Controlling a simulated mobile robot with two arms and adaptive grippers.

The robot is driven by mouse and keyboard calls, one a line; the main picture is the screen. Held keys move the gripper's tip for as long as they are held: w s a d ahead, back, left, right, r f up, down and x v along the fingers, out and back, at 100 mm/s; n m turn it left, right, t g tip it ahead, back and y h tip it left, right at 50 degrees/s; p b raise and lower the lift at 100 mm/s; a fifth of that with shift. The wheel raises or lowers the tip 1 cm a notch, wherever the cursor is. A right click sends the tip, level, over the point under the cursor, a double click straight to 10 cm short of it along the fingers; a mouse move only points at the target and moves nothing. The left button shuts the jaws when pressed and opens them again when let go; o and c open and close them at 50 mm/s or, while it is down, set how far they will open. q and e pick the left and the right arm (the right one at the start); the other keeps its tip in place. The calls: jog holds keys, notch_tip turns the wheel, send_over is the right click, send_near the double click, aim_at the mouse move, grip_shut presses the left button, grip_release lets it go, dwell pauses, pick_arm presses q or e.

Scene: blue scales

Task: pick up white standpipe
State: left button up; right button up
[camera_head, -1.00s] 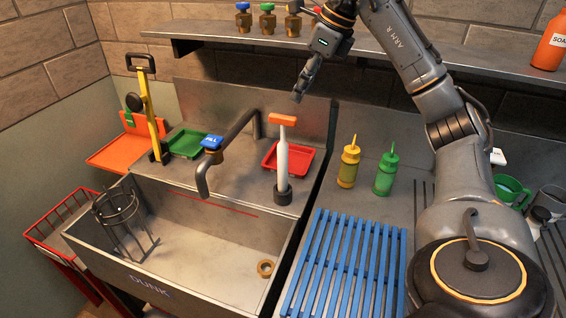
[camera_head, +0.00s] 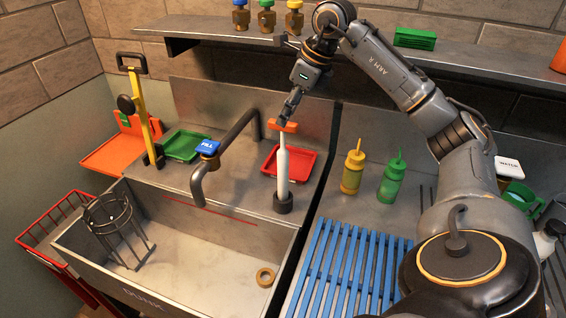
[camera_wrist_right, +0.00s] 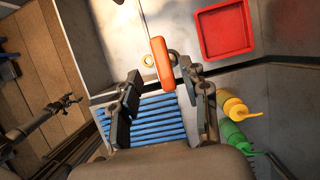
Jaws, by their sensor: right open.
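The white standpipe (camera_head: 283,165) stands upright in a dark round base (camera_head: 283,202) on the ledge behind the sink, with an orange crossbar handle (camera_head: 283,126) on top. My right gripper (camera_head: 288,112) is at the handle, just above it in the head view; contact cannot be told. In the right wrist view, my right gripper (camera_wrist_right: 160,98) is open, and the orange handle (camera_wrist_right: 161,62) lies just beyond and between its fingertips. The white pipe is mostly hidden below the handle there. My left gripper is not seen in the head view.
A red tray (camera_head: 304,163) sits right beside the standpipe, and a faucet with a blue tap (camera_head: 208,148) is to its left. Yellow (camera_head: 353,170) and green (camera_head: 392,178) bottles stand right. The sink (camera_head: 190,262) holds a wire stand (camera_head: 112,225). A shelf (camera_head: 220,32) runs above.

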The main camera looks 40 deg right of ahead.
jog(key=shift+f, duration=0.4)
jog(key=p+x, duration=0.1)
jog(key=x, duration=0.2)
jog(key=shift+w+d+f+p, duration=0.1)
jog(key=shift+d+f+p, duration=0.1)
jog(key=shift+p, duration=0.1)
jog(key=shift+w+f, duration=0.2)
jog(key=shift+f, duration=0.15)
grip_shut()
jog(key=shift+r, duration=0.1)
